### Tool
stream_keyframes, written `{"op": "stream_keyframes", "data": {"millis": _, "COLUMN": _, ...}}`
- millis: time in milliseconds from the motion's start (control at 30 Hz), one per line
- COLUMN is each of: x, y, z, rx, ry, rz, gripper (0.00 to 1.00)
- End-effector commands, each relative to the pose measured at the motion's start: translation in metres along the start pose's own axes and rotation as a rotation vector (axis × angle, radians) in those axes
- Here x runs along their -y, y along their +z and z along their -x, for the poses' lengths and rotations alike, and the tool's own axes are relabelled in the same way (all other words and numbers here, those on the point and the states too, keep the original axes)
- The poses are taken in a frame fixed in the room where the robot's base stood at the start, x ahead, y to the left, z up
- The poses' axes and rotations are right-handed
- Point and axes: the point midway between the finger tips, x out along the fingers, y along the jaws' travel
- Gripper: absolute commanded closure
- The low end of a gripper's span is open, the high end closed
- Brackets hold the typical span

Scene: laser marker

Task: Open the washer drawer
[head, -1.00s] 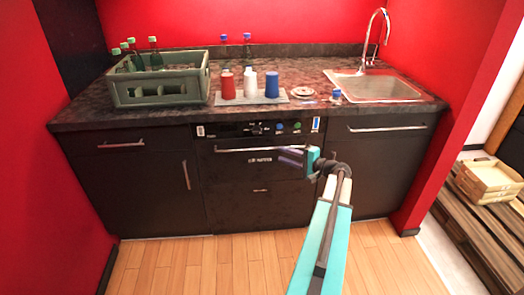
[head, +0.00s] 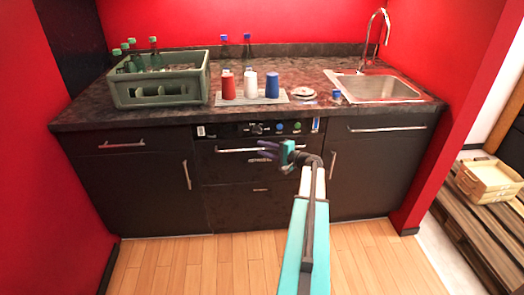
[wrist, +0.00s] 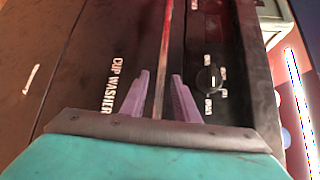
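The washer drawer (head: 228,170) is a dark front panel in the middle of the counter, marked "CUP WASHER" in the wrist view (wrist: 85,85). Its long metal handle (head: 235,151) runs across the top of the panel, and the drawer looks closed. The handle also shows as an upright bar in the wrist view (wrist: 166,45). My gripper (head: 267,150) is at the right part of the handle. In the wrist view my gripper's purple fingers (wrist: 160,76) are apart, one on each side of the bar. I cannot tell whether either finger touches it.
A control strip with a black knob (wrist: 208,78) lies just above the handle. On the counter stand a green crate (head: 160,92) of bottles, a mat (head: 225,101) with red, white and blue cups, and a sink (head: 385,88). The wooden floor (head: 180,260) in front is clear.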

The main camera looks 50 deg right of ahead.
Motion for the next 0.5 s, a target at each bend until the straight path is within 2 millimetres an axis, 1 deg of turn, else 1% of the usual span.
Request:
{"op": "stream_keyframes", "data": {"millis": 233, "x": -0.0001, "y": -0.0001, "z": -0.0003, "rx": -0.001, "ry": 0.000, "rz": 0.000, "gripper": 0.72}}
{"op": "stream_keyframes", "data": {"millis": 267, "x": 0.0000, "y": -0.0001, "z": -0.0003, "rx": -0.001, "ry": 0.000, "rz": 0.000, "gripper": 0.75}}
{"op": "stream_keyframes", "data": {"millis": 400, "x": 0.0000, "y": -0.0002, "z": -0.0002, "rx": 0.000, "ry": 0.000, "rz": 0.000, "gripper": 0.99}}
{"op": "stream_keyframes", "data": {"millis": 500, "x": 0.0000, "y": -0.0002, "z": -0.0001, "rx": 0.000, "ry": 0.000, "rz": 0.000, "gripper": 1.00}}
